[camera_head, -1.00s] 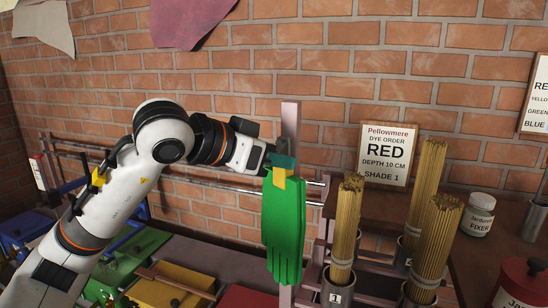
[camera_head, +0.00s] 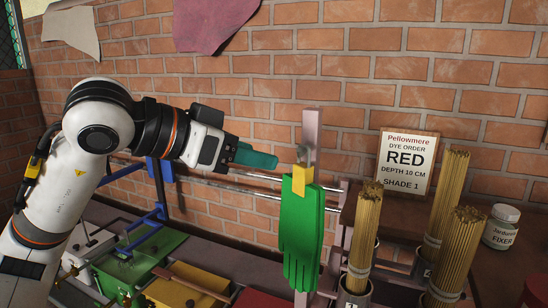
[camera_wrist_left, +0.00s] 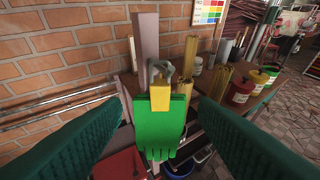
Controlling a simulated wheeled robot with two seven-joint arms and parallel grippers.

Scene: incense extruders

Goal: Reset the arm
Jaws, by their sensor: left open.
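My left gripper (camera_head: 272,160) comes in from the left in the head view, with its teal fingers to the left of a green glove (camera_head: 303,235) and apart from it. The left wrist view shows the two fingers spread wide with nothing between them. The green glove (camera_wrist_left: 160,128) hangs beyond them, fingers down. Its yellow cuff (camera_head: 302,181) is at a metal hook (camera_head: 303,157) on a pinkish upright post (camera_head: 312,128). My right gripper is not in view.
Bundles of incense sticks (camera_head: 366,225) stand in metal cups right of the glove. A RED order sign (camera_head: 407,163) and a fixer jar (camera_head: 501,228) stand behind. Metal rails (camera_head: 240,180) run below my arm. Green (camera_head: 140,262) and yellow (camera_head: 185,288) boxes lie lower left.

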